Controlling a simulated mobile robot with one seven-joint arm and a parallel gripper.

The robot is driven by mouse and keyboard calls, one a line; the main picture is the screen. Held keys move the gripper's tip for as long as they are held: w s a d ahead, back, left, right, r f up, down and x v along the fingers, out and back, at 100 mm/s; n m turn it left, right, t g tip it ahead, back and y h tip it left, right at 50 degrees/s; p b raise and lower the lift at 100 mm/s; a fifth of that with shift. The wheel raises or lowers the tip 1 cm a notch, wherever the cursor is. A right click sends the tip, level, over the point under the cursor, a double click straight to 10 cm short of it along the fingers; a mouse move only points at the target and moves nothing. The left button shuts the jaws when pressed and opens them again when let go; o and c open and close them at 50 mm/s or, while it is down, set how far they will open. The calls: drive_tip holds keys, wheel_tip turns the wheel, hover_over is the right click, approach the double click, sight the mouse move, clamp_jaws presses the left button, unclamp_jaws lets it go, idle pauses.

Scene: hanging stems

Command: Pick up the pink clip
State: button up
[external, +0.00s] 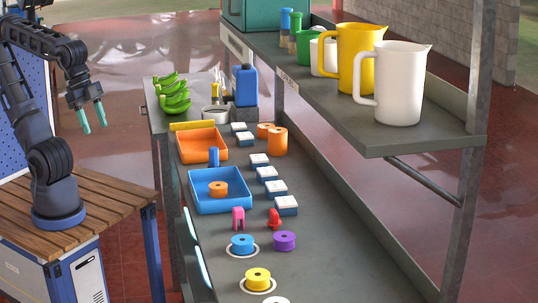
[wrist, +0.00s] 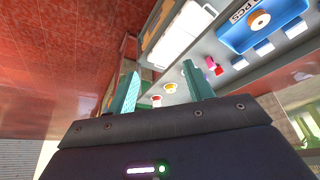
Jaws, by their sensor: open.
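The pink clip (external: 238,212) stands on the grey bench in front of the blue tray (external: 221,206), left of a red clip (external: 274,218). In the wrist view the pink clip (wrist: 210,62) is small and sits just beyond the tip of the right finger, beside the red clip (wrist: 219,71). My gripper (external: 92,116) is raised in the air to the left of the bench, well away from the clip. Its two teal fingers are apart with nothing between them; they also show in the wrist view (wrist: 161,86).
Blue (external: 243,243), purple (external: 285,240) and yellow (external: 258,278) spools stand near the clip. An orange tray (external: 202,145), several white-and-blue blocks and green bananas (external: 173,97) are farther back. A shelf (external: 400,136) with pitchers overhangs the bench's right side.

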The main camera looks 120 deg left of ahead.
drive_tip(key=w+a+m+g, duration=0.1)
drive_tip(key=w+a+m, duration=0.15)
drive_tip(key=w, duration=0.95)
drive_tip(key=m+g+h, duration=0.1)
drive_tip(key=m+g, duration=0.1)
drive_tip(key=m, duration=0.3)
hover_over(238, 208)
drive_tip(key=s, duration=0.1)
drive_tip(key=f, duration=1.7)
drive_tip(key=shift+a+f, duration=0.2)
drive_tip(key=shift+a, duration=0.05)
drive_tip(key=shift+w+a+f, duration=0.2)
drive_tip(key=shift+f, duration=0.2)
drive_tip(key=f, duration=0.7)
drive_tip(key=w+d+f, duration=0.1)
drive_tip(key=f, duration=0.2)
drive_tip(key=shift+d+f, duration=0.1)
drive_tip(key=shift+f, duration=0.15)
drive_tip(key=shift+c, duration=0.4)
drive_tip(key=c, duration=1)
